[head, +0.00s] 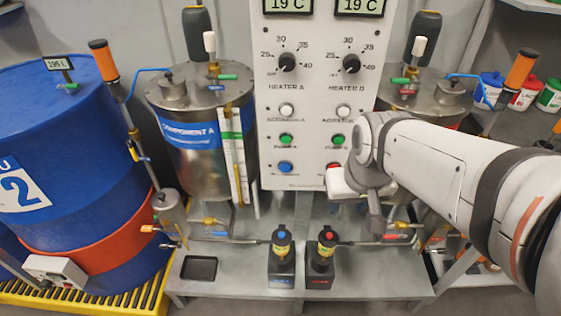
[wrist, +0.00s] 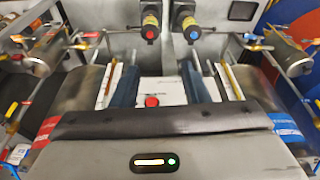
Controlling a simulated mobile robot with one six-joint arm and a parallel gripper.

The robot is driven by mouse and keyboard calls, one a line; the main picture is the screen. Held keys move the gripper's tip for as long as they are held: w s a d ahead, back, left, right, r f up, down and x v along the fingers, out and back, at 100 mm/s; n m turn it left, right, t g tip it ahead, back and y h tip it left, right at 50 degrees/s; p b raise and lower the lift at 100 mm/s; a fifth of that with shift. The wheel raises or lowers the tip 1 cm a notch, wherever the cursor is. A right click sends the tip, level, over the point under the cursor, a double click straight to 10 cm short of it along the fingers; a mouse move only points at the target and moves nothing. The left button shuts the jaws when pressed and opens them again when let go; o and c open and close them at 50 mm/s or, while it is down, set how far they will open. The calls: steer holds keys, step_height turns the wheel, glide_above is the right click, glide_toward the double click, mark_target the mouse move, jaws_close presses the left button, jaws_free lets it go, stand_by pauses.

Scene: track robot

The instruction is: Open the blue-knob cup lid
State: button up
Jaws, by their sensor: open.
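The blue-knob cup (head: 281,258) is a small dark cup with a yellow band and a blue knob (head: 281,235) on top. It stands upright on the grey bench, left of a similar red-knob cup (head: 320,260). In the wrist view the blue-knob cup (wrist: 190,22) is at the top, right of the red-knob cup (wrist: 151,25). My gripper (wrist: 161,72) is open and empty, its two dark fingers apart. In the head view my gripper (head: 373,210) hangs right of both cups, before the panel; its fingers are partly hidden.
A white control panel (head: 308,120) with dials and buttons stands behind the cups. Steel tanks (head: 200,130) flank it, with pipes and valves below. A black tray (head: 199,268) lies on the bench (head: 230,284) at left. A blue drum (head: 70,150) stands far left.

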mark_target(282, 234)
steer(key=w+a+f+n+b, duration=0.1)
steer(key=w+a+f+b, duration=0.3)
steer(key=f+b, duration=0.5)
steer(key=w+a+f+n+t+y+b, duration=0.1)
steer(key=w+a+f+b, duration=0.3)
steer(key=f+b, duration=0.5)
steer(key=w+a+f+n+b, duration=0.1)
steer(key=w+a+f+b, duration=0.3)
steer(key=f, duration=1.3)
steer(key=shift+w+a+t+b, duration=0.2)
steer(key=shift+w+t+b, duration=0.1)
steer(key=shift+w+b, duration=1.9)
steer(key=shift+s, duration=0.25)
jaws_close()
